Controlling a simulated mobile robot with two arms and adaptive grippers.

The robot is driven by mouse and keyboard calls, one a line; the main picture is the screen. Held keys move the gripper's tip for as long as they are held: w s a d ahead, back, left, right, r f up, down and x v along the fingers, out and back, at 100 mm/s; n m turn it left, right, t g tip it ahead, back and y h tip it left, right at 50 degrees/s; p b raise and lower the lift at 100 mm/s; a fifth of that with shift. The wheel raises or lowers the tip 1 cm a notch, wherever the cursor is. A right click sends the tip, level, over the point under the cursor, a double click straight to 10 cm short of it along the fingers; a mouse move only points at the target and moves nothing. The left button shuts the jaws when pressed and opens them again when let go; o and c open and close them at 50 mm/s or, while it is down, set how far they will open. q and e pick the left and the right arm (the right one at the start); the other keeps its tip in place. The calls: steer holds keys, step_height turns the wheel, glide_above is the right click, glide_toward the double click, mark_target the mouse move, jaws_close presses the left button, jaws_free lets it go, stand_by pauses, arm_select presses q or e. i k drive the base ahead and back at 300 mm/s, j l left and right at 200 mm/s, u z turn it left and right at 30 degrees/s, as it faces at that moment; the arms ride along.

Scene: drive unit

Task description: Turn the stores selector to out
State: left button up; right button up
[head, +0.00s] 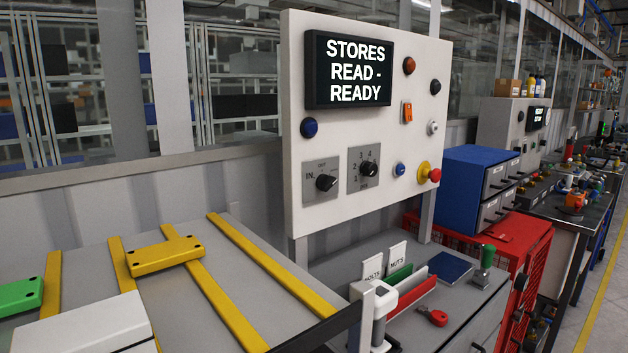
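The stores selector (326,183) is a black rotary knob on a grey plate, low on the left of an upright pale panel (430,110). "IN" is printed left of the knob and a small, blurred label sits above it. The knob's pointer is too small to read surely. A second black knob (369,169), numbered around and marked "BIN", sits just to its right. The panel's screen (349,70) reads "STORES READ - READY". Neither of my grippers is in view.
Below the panel, a grey bench holds a white scanner-like device (383,298), a red tray (411,297) and a green-handled stamp (485,262). Left is a surface with yellow strips (262,262). A blue drawer cabinet (472,185) stands right. Space before the panel's knobs looks clear.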

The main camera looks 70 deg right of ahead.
mark_target(324, 183)
steer(key=z, duration=2.15)
steer(key=k+l+z, duration=0.2)
steer(key=l, duration=0.75)
steer(key=i+j, duration=0.05)
steer(key=i, duration=0.1)
